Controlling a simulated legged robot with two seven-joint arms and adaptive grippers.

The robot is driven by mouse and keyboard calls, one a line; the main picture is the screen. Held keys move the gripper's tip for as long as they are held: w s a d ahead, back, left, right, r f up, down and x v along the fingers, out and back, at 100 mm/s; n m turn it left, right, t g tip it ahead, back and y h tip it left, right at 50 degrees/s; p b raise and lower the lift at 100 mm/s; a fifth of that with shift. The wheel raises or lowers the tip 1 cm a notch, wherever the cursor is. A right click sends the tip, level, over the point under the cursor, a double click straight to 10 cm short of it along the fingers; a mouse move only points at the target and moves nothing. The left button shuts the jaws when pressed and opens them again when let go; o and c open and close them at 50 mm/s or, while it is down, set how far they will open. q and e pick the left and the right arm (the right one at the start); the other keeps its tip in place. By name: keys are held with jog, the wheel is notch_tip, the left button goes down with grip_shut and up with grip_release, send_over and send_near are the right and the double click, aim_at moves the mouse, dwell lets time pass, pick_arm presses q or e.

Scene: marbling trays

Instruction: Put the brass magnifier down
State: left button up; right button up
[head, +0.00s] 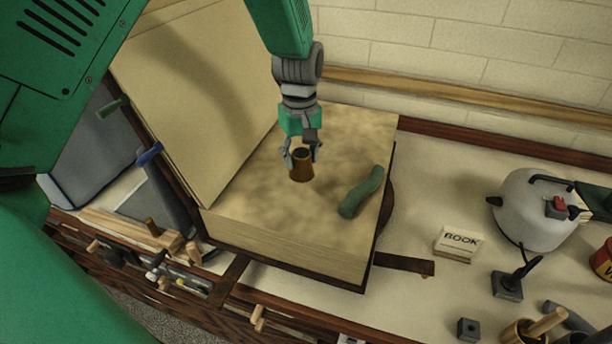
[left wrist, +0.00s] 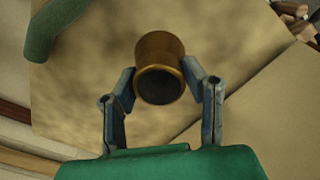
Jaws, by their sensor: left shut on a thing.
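The brass magnifier (head: 301,168) is a small brown-gold cylinder with a dark round end. My left gripper (head: 302,152) is shut on it, one finger on each side, over the right page of a large open book (head: 290,215). In the left wrist view the magnifier (left wrist: 160,52) sits between the fingertips (left wrist: 160,82) with its dark end towards the camera. I cannot tell whether its bottom touches the page. My right gripper is not in view.
A green sausage-shaped weight (head: 362,192) lies on the page to the right of the magnifier. The book's left side (head: 190,90) rises steeply. A white kettle-like pot (head: 535,210), a "BOOK" card (head: 457,243) and small tools stand on the bench at right.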

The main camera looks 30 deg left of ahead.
aim_at(299, 152)
pick_arm(q)
jog(key=shift+s+f, duration=0.1)
jog(key=shift+f, duration=0.55)
jog(key=f, duration=0.5)
jog(key=shift+a, duration=0.35)
jog(key=shift+d+r, duration=0.1)
jog(key=o, duration=1.2)
jog(key=shift+d, duration=0.1)
jog(key=shift+o, duration=0.2)
notch_tip(299, 152, up, 12)
jog(key=shift+r+b, duration=0.1)
jog(key=shift+b, duration=0.3)
